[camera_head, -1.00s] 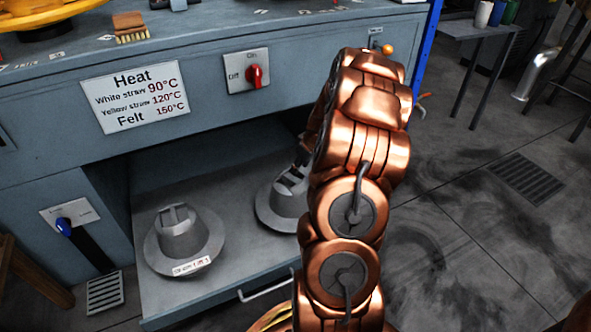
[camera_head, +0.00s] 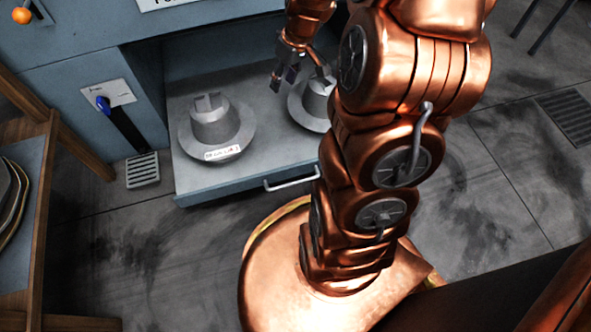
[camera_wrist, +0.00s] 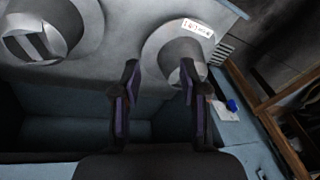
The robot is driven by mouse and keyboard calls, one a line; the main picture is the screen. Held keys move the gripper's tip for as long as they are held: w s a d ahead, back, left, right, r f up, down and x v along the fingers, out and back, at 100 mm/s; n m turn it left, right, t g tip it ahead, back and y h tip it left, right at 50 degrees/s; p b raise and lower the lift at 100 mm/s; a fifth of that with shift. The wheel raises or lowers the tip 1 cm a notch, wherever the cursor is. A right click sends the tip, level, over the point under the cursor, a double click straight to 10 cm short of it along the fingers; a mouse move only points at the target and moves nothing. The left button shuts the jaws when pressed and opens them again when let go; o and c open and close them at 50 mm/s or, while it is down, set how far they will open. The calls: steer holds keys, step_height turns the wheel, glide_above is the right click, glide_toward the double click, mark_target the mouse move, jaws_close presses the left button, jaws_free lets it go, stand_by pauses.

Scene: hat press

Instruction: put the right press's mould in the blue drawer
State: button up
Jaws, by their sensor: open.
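Two grey, hat-shaped metal moulds sit upright on a pulled-out blue-grey drawer (camera_head: 240,175). The left mould (camera_head: 212,128) carries a white label; the right mould (camera_head: 309,103) is partly hidden by my arm. My gripper (camera_head: 284,75) is open and empty, above the drawer and between the moulds in the head view. In the wrist view my gripper (camera_wrist: 160,78) has its two fingers apart, with the labelled mould (camera_wrist: 174,45) beyond the right finger and the unlabelled mould (camera_wrist: 52,30) at upper left. Neither finger visibly touches a mould.
A blue-handled lever (camera_head: 122,122) and a slotted foot pedal (camera_head: 142,170) stand left of the drawer. A wooden rack (camera_head: 38,215) with curved sheets is at the left edge. The press body overhangs the drawer's back.

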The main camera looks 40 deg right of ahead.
steer(key=s+a+r+g, duration=0.3)
steer(key=s+a+r, duration=0.1)
steer(key=s+a, duration=0.7)
steer(key=s+a+g+h, duration=0.1)
steer(key=s+a, duration=0.1)
steer(key=s, duration=0.5)
steer(key=s+a+r+m+g+h, duration=0.1)
steer(key=s+a, duration=0.1)
steer(key=s, duration=0.5)
steer(key=shift+s+a+r, duration=0.2)
steer(key=shift+s+a, duration=0.05)
steer(key=shift+a, duration=0.05)
